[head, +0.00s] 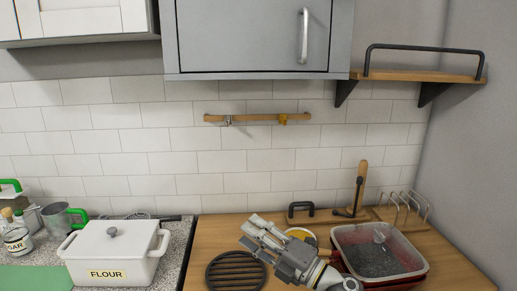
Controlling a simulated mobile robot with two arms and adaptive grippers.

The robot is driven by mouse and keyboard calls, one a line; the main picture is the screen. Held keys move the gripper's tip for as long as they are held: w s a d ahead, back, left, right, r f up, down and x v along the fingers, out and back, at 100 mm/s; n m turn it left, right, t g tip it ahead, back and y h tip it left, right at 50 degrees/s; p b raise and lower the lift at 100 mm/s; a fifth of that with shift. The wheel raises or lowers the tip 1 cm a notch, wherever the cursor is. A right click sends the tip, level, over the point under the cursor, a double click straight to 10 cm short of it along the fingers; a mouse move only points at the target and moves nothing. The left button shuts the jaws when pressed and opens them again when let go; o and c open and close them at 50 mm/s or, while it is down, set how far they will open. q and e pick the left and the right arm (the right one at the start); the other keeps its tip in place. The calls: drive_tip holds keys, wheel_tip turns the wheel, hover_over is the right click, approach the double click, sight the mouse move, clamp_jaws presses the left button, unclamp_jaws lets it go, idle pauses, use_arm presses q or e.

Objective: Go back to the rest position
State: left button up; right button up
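My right gripper (250,230) is in the lower middle of the head view, over the wooden counter (210,232). It points up and to the left. Its two fingers look spread apart, with nothing seen between them. A round yellow-rimmed item (301,233) lies behind it, partly hidden by it. My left gripper is not in view.
A black round trivet (236,270) lies left of the gripper. A white flour box (112,250) is on the left. A grey cabinet (250,38) and wooden shelf (425,76) hang above.

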drive_tip(key=s+d+f+m+t+h, duration=0.2)
drive_tip(key=s+d+f+m+h, duration=0.2)
drive_tip(key=d+f+m+h, duration=0.65)
drive_tip(key=s+d+f+m+t+h, duration=0.1)
drive_tip(key=s+d+f+m+h, duration=0.45)
drive_tip(key=m, duration=0.75)
drive_tip(key=s+d+f+m+g, duration=0.25)
drive_tip(key=s+f+g, duration=0.4)
drive_tip(key=s, duration=0.55)
drive_tip(key=s+d+f+m+g, duration=0.25)
drive_tip(key=s+f+g, duration=0.35)
drive_tip(key=s, duration=0.7)
wheel_tip(320, 180, down, 29)
drive_tip(key=s, duration=0.2)
drive_tip(key=s+d+f+g+h+b, duration=0.1)
drive_tip(key=s+d+f, duration=0.2)
drive_tip(key=s+f, duration=1.1)
drive_tip(key=shift+s+d+f, duration=0.15)
drive_tip(key=shift+s+f, duration=0.25)
drive_tip(key=shift+s, duration=0.5)
